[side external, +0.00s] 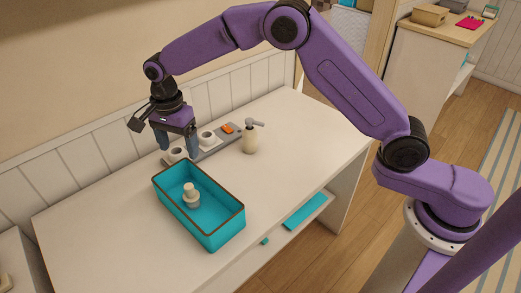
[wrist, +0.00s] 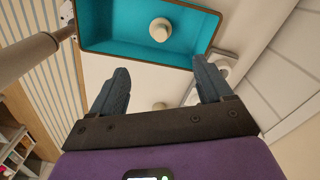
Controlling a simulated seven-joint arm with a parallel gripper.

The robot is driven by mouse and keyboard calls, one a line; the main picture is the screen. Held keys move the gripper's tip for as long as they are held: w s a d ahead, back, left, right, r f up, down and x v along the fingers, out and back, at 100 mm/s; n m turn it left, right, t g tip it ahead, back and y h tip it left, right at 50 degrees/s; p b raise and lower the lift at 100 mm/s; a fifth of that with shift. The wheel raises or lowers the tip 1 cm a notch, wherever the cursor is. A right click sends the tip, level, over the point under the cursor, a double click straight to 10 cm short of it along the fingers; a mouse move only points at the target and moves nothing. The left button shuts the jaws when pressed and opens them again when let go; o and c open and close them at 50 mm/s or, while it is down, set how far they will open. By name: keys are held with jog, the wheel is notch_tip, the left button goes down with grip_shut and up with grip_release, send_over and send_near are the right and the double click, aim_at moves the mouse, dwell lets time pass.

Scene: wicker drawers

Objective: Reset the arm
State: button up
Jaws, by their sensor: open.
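My gripper (side external: 178,142) is open and empty. It hangs in the air above the back of the white table, behind the teal bin in the side external view. In the wrist view its two blue-grey fingers (wrist: 160,88) are spread apart with nothing between them. The teal bin (side external: 222,232) stands on the table, and its wall also shows at the top of the wrist view (wrist: 110,32). A small cream bottle-like object (side external: 190,196) stands inside the bin; its round top shows in the wrist view (wrist: 159,30).
A grey tray (side external: 212,149) with white cups (side external: 207,138) and an orange item (side external: 227,128) lies by the wall. A pump bottle (side external: 250,138) stands right of it. The table (side external: 100,230) is clear at the left.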

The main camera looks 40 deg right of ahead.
jog(key=s+d+r+n, duration=0.4)
jog(key=s+n, duration=0.2)
jog(key=s, duration=0.3)
jog(key=s+d+r+n, duration=0.4)
jog(key=s+n, duration=0.3)
jog(key=s, duration=0.2)
jog(key=s+d+f+n, duration=0.1)
jog(key=s+d+n, duration=1.1)
jog(key=s, duration=0.7)
jog(key=d, duration=0.3)
jog(key=shift+s+f+n, duration=0.25)
jog(key=shift+n, duration=0.05)
